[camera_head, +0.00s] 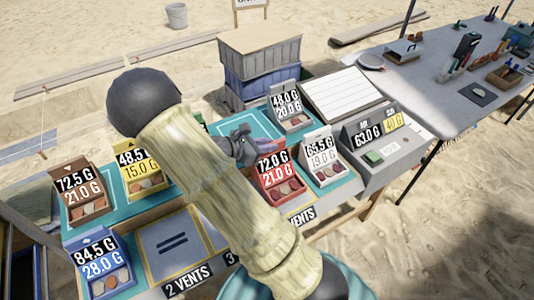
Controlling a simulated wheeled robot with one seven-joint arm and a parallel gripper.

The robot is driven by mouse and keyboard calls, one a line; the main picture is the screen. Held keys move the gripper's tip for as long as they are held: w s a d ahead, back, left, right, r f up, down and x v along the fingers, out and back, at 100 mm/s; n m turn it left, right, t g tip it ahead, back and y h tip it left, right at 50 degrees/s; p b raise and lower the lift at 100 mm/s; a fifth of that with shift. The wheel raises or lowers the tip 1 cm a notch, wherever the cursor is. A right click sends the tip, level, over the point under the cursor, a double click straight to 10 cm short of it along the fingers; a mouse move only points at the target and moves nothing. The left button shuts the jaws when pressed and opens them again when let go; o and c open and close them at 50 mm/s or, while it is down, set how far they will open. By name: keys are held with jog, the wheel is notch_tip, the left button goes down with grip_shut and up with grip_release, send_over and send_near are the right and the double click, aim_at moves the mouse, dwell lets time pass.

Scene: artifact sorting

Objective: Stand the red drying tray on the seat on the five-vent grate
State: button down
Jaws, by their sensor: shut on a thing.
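The red drying tray (281,183) carries a card reading 72.0 G and 21.0 G and holds dark red pieces. It is right of my forearm, near the front of the teal table, above a label ending in "VENTS". My gripper (250,148) is at the back left of this tray, by its card, and is shut on it; the fingertips are partly hidden. Whether the tray touches the surface below is unclear. The two-vent grate (172,246) lies at the front left with two dark bars. My arm covers the middle of the grate row, and no five-vent grate can be made out.
Other carded trays stand around: blue (106,269), brown (82,195), yellow (139,169), white (322,161) and grey (289,108). A grey scale (378,152) is at right. Stacked crates (262,72) stand behind. A side table (425,85) holds tools.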

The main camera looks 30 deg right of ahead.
jog(key=shift+f, duration=0.1)
notch_tip(320, 180, down, 4)
jog(key=shift+w+r, duration=0.15)
jog(key=shift+r, duration=0.05)
jog(key=shift+s+d, duration=0.1)
jog(key=shift+s, duration=0.1)
jog(key=c, duration=1.4)
grip_release()
jog(key=shift+w, duration=0.15)
jog(key=shift+a, duration=0.25)
jog(key=v, duration=1.1)
jog(key=shift+a+r, duration=0.2)
jog(key=shift+a, duration=0.15)
